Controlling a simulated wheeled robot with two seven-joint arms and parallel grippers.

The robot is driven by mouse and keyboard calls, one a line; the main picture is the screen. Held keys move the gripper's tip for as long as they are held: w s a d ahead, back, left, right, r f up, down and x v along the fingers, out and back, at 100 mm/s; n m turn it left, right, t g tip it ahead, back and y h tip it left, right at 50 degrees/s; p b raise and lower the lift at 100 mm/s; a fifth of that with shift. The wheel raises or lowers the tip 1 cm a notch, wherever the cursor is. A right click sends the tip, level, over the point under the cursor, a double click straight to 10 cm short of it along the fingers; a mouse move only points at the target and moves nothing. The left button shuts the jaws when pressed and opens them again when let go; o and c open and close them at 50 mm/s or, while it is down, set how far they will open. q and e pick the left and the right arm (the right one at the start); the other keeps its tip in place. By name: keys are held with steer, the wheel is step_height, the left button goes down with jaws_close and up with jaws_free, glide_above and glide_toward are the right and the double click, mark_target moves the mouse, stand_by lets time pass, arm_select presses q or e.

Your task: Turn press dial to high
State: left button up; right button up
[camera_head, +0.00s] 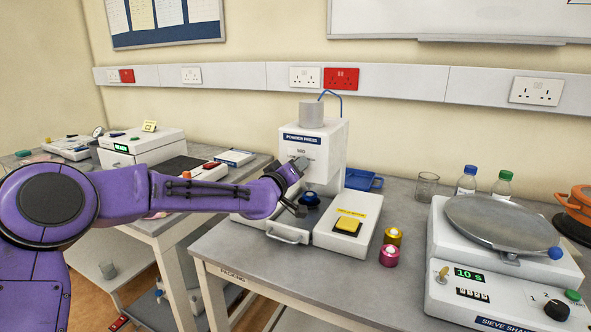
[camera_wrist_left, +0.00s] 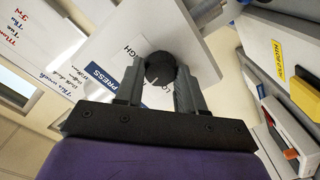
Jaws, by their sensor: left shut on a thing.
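The white press (camera_head: 325,150) stands on the grey bench, and my left gripper (camera_head: 302,186) is at its front left side. In the left wrist view the gripper (camera_wrist_left: 160,75) is shut on the black press dial (camera_wrist_left: 160,66), one finger on each side. The dial sits on a pale panel (camera_wrist_left: 205,25) with a blue PRESS label (camera_wrist_left: 102,76) and printed HIGH and partly covered LOW marks. The dial is hidden in the head view. My right gripper is not in view.
A sieve shaker (camera_head: 500,262) is at the right. A blue tray (camera_head: 362,180) lies behind. A beaker (camera_head: 427,186) and bottles stand at the back.

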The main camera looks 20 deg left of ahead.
arm_select(q)
steer(key=shift+f+m+b, duration=0.2)
steer(key=shift+m+b, duration=1.1)
steer(key=shift+m, duration=5.8)
steer(key=o, duration=1)
steer(key=shift+o, duration=0.2)
steer(key=shift+r, duration=0.1)
steer(key=shift+s, duration=0.1)
steer(key=s+a+b, duration=0.1)
steer(key=s+b, duration=0.1)
steer(key=s, duration=0.8)
steer(key=shift+s, duration=0.25)
